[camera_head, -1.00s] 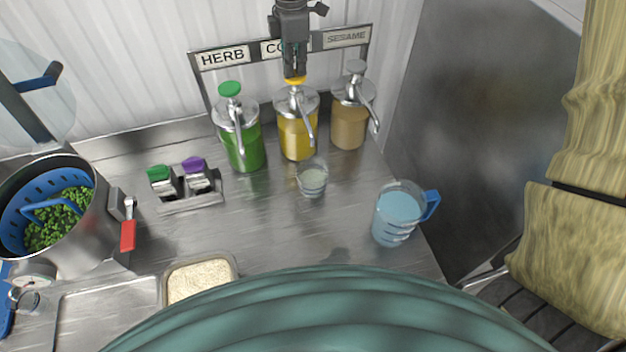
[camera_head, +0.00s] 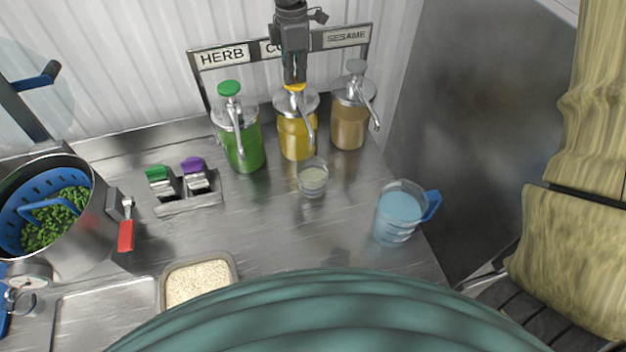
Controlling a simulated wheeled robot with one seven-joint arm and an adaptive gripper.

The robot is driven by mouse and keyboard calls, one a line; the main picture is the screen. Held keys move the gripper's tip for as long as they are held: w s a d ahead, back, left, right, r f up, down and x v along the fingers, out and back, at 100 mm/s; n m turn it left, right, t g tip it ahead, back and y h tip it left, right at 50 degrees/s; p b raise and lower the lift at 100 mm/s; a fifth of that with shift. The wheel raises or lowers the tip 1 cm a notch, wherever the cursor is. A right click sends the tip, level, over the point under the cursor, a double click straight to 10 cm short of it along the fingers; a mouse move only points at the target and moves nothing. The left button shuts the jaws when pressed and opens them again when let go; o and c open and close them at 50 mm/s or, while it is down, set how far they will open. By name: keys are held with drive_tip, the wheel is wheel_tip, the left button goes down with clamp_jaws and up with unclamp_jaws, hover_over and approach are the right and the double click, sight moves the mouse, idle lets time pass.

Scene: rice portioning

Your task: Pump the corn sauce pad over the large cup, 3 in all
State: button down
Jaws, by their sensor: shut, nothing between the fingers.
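The corn sauce dispenser (camera_head: 296,138) is a jar of yellow sauce with a metal pump and a yellow pad (camera_head: 295,87) on top. It stands between the green and the tan dispensers. My gripper (camera_head: 294,80) is shut and empty, pointing down with its fingertips right at the yellow pad; I cannot tell whether they touch it. A clear cup (camera_head: 312,180) stands on the counter just in front of the corn dispenser, below its spout, with some pale contents inside. The sign's middle label is partly hidden behind my gripper.
The herb dispenser (camera_head: 241,145) is on the left and the sesame dispenser (camera_head: 349,125) on the right. A jug of blue liquid (camera_head: 397,218) stands at the right edge. A pot (camera_head: 100,225), a holder with green and purple tops (camera_head: 188,203) and a grain tray (camera_head: 233,262) are left.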

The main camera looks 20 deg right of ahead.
drive_tip(key=shift+r+p, duration=1.55)
drive_tip(key=shift+r, duration=0.55)
drive_tip(key=shift+r+p, duration=2.1)
drive_tip(key=shift+r, duration=0.9)
